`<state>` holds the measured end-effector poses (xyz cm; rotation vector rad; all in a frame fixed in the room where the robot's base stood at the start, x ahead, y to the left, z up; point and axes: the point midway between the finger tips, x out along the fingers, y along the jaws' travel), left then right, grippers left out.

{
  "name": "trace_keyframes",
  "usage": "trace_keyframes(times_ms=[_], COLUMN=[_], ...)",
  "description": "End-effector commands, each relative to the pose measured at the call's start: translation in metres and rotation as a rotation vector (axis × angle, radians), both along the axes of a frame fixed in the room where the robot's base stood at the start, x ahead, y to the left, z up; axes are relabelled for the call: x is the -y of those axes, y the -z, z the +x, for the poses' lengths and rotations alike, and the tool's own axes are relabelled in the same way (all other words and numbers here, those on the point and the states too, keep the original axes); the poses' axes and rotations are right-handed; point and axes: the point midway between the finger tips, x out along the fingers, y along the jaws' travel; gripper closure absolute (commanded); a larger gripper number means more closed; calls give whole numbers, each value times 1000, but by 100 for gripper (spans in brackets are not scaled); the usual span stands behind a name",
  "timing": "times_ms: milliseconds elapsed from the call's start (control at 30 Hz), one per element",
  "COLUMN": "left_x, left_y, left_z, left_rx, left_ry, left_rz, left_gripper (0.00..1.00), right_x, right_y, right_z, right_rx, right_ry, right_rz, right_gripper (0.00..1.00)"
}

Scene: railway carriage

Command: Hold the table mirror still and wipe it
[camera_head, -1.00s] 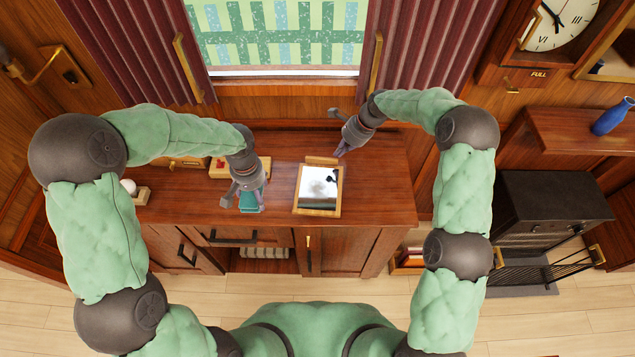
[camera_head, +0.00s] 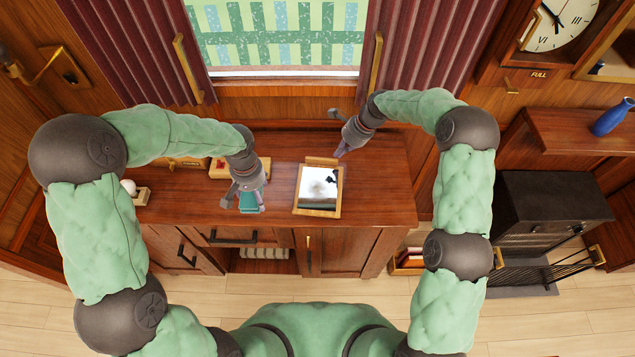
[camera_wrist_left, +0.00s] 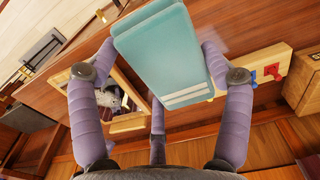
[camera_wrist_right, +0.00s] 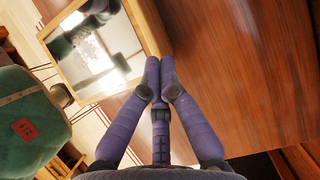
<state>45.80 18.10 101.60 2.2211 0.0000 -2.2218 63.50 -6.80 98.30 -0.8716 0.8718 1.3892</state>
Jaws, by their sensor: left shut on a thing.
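The table mirror (camera_head: 320,188) has a light wooden frame and lies tilted back on the wooden cabinet top. It also shows in the right wrist view (camera_wrist_right: 97,45) and partly behind the fingers in the left wrist view (camera_wrist_left: 128,122). My left gripper (camera_head: 248,205) is left of the mirror, shut on a teal folded cloth (camera_wrist_left: 165,55) with white stripes at one end. The cloth is apart from the glass. My right gripper (camera_wrist_right: 160,65) has its fingertips together beside the mirror's upper right edge. I cannot tell whether they touch the frame.
A wooden tray (camera_head: 222,172) is behind my left gripper, and a small stand with a white ball (camera_head: 129,187) is at the left. The cabinet top (camera_head: 385,190) is clear right of the mirror. The window wall bounds the back.

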Motion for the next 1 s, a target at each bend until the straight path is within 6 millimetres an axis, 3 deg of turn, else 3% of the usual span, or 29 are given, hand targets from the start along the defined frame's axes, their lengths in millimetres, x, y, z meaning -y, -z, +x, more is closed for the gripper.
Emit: trace_keyframes(times_ms=[1000], left_x=[0], left_y=[6], left_z=[0], left_rx=[0], left_ry=[0], left_rz=[0], left_gripper=[54], right_x=[0], right_y=[15], right_z=[0], right_rx=[0], right_ry=[0], right_rz=[0], right_gripper=[100])
